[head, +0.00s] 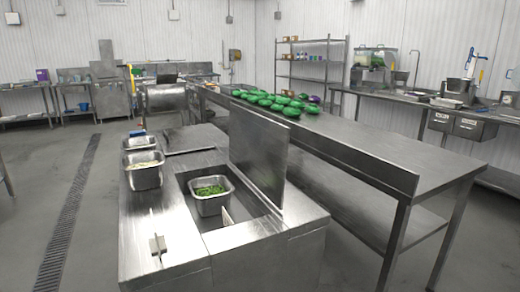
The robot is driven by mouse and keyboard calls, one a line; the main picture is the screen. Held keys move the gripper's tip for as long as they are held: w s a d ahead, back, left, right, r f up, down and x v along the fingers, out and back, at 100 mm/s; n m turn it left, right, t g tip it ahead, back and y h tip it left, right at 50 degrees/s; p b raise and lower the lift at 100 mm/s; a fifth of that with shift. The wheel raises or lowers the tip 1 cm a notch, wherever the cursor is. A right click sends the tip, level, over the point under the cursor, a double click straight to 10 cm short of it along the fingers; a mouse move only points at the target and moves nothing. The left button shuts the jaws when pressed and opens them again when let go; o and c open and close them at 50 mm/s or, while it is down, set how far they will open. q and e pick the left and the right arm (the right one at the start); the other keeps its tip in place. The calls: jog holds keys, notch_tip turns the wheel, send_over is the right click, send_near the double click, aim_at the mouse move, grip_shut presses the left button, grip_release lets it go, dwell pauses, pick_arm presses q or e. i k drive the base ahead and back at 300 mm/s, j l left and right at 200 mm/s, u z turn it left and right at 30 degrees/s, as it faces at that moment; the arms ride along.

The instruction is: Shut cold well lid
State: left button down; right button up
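The cold well lid (258,155) is a flat steel panel. It stands upright along the right side of the open well (238,222) in the steel counter, in the head view. Inside the well sits a steel pan (211,204) holding chopped green food (209,190). A small pale upright piece (227,215) shows at the well's front end; I cannot tell what it is. Neither of my grippers is in view.
Steel pans (144,176) stand at the counter's left edge. A small upright handle-like piece (157,246) is on the counter front (170,225). A long steel table (350,140) with several green bundles (275,99) runs behind the lid. The floor at left is clear.

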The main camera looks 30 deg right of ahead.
aim_at(259, 145)
jog(key=l+u, duration=0.25)
jog(key=l, duration=2.55)
jog(key=k, duration=0.1)
